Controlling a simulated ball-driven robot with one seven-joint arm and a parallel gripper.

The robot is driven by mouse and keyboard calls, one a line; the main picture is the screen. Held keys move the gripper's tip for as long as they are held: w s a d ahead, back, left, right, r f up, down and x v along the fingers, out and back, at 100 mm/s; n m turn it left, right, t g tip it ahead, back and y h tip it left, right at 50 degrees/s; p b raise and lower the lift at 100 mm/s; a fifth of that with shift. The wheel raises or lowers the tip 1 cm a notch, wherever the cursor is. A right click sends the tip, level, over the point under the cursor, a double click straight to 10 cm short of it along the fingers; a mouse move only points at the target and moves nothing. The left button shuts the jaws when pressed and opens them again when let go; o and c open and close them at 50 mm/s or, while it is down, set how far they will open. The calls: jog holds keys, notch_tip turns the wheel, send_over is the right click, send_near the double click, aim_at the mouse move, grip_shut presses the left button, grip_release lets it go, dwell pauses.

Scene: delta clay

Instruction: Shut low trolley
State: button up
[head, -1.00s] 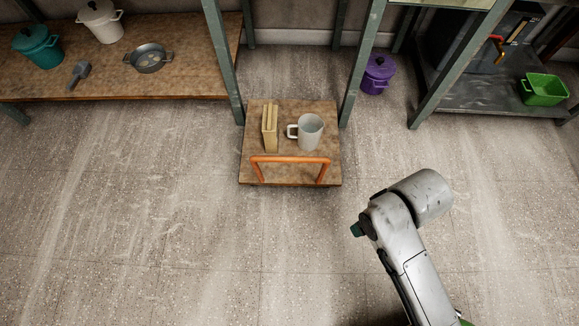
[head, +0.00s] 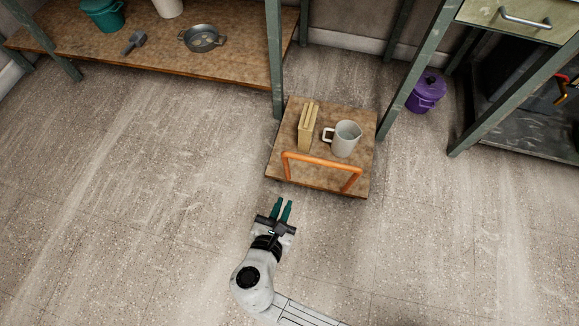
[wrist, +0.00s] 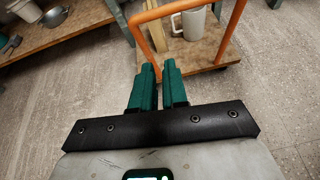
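The low trolley (head: 283,170) is a brown wooden platform with an orange bar handle (head: 322,161) along its near edge. It stands between two green-grey posts, its near part out on the floor. A tan upright block, perhaps books (head: 307,127), and a white mug (head: 346,138) stand on it. My gripper (head: 282,204), with green fingers, is in front of the trolley's near left edge, apart from the handle. In the wrist view the fingers (wrist: 159,72) show a narrow gap with nothing between them, and the orange handle (wrist: 146,38) is just beyond.
A wooden shelf (head: 150,50) at the upper left holds a teal pot (head: 103,14) and a grey pan (head: 202,39). A purple pot (head: 427,92) stands on the floor right of the trolley. The floor in front is clear.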

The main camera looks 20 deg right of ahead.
jog(key=shift+a+n+t, duration=0.5)
jog(key=shift+a+n, duration=0.1)
jog(key=shift+a, duration=0.1)
jog(key=shift+c, duration=0.7)
jog(key=shift+w+f, duration=0.1)
jog(key=shift+w, duration=0.1)
grip_shut()
jog(key=r+b+x, duration=0.1)
jog(key=b+x, duration=0.4)
jog(key=x, duration=0.8)
jog(key=shift+w+r, duration=0.3)
jog(key=shift+r, duration=0.15)
jog(key=shift+d, duration=0.1)
jog(key=shift+w, duration=0.1)
